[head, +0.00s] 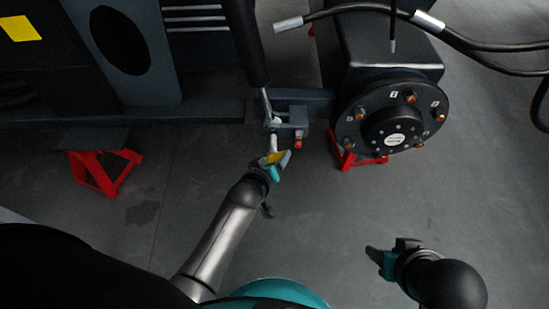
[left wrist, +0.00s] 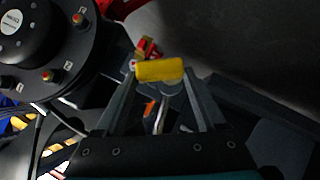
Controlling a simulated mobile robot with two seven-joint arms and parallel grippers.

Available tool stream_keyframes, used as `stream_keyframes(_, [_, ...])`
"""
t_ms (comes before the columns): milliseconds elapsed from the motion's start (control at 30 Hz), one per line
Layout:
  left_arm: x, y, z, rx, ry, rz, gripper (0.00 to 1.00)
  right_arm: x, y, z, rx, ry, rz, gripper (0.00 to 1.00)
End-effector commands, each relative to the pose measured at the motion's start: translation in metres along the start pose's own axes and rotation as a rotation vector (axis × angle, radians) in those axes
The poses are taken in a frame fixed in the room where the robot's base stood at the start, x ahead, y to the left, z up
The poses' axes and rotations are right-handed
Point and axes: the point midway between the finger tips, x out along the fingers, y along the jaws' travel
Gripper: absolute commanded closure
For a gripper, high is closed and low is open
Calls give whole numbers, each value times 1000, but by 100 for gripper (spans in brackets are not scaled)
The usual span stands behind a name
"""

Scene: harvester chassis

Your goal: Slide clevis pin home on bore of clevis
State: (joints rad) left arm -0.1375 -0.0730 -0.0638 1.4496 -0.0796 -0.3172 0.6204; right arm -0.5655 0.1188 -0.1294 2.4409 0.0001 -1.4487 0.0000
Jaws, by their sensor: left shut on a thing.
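My left gripper (head: 279,158) reaches up to the front of the chassis, just below the clevis (head: 292,131). It is shut on a yellow piece, which I take for the grip of the clevis pin (left wrist: 160,70); it lies crosswise between the fingertips in the left wrist view. A pale metal part shows between gripper and clevis in the head view. A grey round part and a thin rod show behind the yellow piece in the left wrist view. The bore is hidden, so I cannot tell whether the pin enters it. My right gripper (head: 377,257) is over the floor, away from the clevis; its jaw opening is unclear.
A black cylinder with a silver rod (head: 265,103) comes down to the clevis. A round black hub (head: 393,116) with orange-tipped studs stands right of it. Red stands (head: 104,172) are under the chassis. Black hoses (head: 470,43) hang at upper right. The floor in front is clear.

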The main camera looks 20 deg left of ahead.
Motion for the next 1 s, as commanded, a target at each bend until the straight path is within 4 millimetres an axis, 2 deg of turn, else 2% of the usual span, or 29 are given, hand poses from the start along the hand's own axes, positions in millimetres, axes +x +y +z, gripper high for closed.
stream_keyframes(1000, [36, 1, -29, 1, 5, 3, 100, 11, 0, 4, 1, 1, 0, 50])
